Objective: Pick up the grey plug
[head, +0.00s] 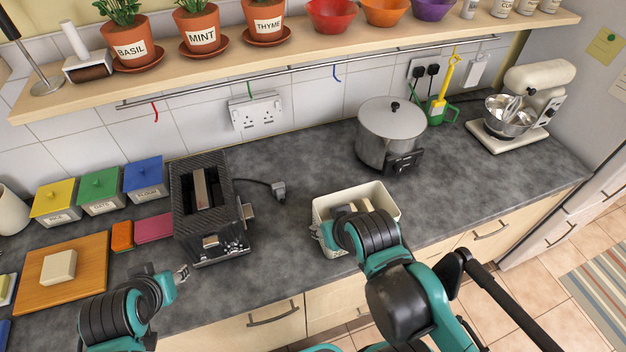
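The grey plug (279,190) lies on the dark countertop, just right of the black toaster, with a dark cord running from it back to the toaster. Nothing covers it. My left gripper (182,273) is low over the front of the counter, in front of the toaster and well apart from the plug. Its fingers are too small to tell if they are open. My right gripper (321,232) is at the front left corner of the cream bin, right of and nearer than the plug. Its fingers are partly hidden by my arm. Neither gripper touches the plug.
The toaster (207,213) stands left of the plug. The cream bin (393,199) holds some items at the right. A large pot (391,136) stands behind it. A double wall socket (256,110) is above the counter. Counter around the plug is clear.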

